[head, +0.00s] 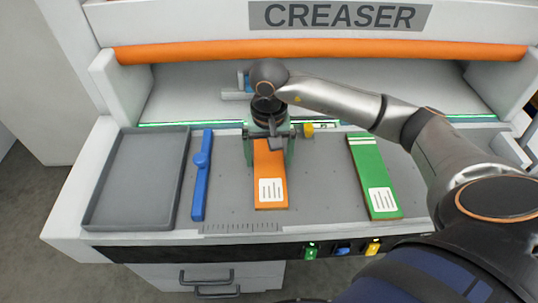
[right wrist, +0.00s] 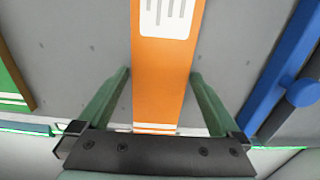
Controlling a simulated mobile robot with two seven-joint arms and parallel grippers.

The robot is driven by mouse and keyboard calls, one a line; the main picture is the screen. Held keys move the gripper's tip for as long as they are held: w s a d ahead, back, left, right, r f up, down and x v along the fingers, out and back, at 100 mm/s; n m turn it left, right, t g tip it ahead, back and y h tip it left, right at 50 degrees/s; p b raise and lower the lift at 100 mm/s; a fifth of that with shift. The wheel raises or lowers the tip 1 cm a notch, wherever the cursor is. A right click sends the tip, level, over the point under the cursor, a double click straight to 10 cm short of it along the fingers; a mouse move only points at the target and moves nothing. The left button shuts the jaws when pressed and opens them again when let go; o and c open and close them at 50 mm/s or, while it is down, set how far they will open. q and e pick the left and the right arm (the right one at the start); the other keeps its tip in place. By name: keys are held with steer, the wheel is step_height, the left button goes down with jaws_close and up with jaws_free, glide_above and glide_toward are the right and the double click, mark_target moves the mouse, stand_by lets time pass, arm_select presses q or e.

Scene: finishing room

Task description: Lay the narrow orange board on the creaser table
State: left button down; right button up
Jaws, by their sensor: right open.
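The narrow orange board (head: 270,178) lies flat on the grey creaser table (head: 317,200), its white label toward the front edge. It also shows in the right wrist view (right wrist: 163,70), running between my gripper's fingers. My right gripper (head: 270,160) is over the far end of the board, pointing down. In the right wrist view its two green fingers (right wrist: 160,80) stand apart, one on each side of the board, with a gap on both sides. The far end of the board is partly hidden by the gripper in the head view. My left gripper is not in view.
A green board (head: 374,175) lies to the right. A blue bar with a knob (head: 201,175) and an empty grey tray (head: 95,205) are on the left. The orange roller bar (head: 320,54) crosses behind. Coloured buttons (head: 342,248) line the front. Bare table lies between the boards.

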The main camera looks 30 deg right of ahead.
mark_target(269, 161)
step_height(269, 161, up, 12)
steer(key=shift+r, duration=0.2)
stand_by(0.5)
